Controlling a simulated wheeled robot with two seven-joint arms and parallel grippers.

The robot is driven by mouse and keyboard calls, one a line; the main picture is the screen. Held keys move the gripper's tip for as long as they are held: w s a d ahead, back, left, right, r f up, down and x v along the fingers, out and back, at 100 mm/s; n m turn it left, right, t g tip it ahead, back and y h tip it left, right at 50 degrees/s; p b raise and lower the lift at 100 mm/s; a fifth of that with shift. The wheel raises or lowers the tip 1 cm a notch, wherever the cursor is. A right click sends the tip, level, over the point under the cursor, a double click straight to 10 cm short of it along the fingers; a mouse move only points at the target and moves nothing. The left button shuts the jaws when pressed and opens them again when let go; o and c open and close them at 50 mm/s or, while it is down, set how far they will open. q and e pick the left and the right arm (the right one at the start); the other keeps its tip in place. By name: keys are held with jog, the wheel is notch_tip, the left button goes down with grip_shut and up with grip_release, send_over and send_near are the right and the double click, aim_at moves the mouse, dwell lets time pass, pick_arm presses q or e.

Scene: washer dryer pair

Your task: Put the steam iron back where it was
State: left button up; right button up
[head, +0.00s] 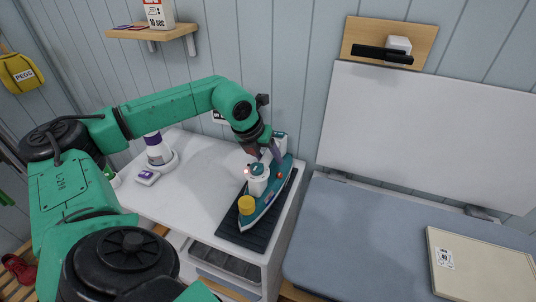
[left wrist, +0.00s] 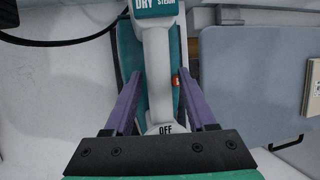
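The steam iron (head: 268,195) is teal and white with a yellow cap. It appears to rest on a dark ribbed mat (head: 233,233) at the right side of the white cabinet top. My left gripper (head: 266,153) is at the rear of the iron, by its handle. In the left wrist view the two purple fingers of my left gripper (left wrist: 159,82) stand apart on either side of the iron's white handle (left wrist: 158,65). Gaps show between fingers and handle. My right gripper is not in view.
A blue-grey ironing board (head: 365,240) lies right of the cabinet, with a flat cream item (head: 480,265) on it. A wooden wall plate (head: 420,35) is above. A white and purple bottle-like object (head: 157,150) stands at the cabinet's left. The cabinet top's middle is clear.

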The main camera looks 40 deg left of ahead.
pick_arm(q)
jog(key=shift+r, duration=0.1)
jog(key=shift+r, duration=0.15)
jog(key=shift+s+r, duration=0.1)
jog(key=shift+r, duration=0.1)
jog(key=b+v, duration=0.2)
jog(key=v, duration=0.9)
jog(key=shift+r, duration=0.15)
jog(key=shift+s+r, duration=0.1)
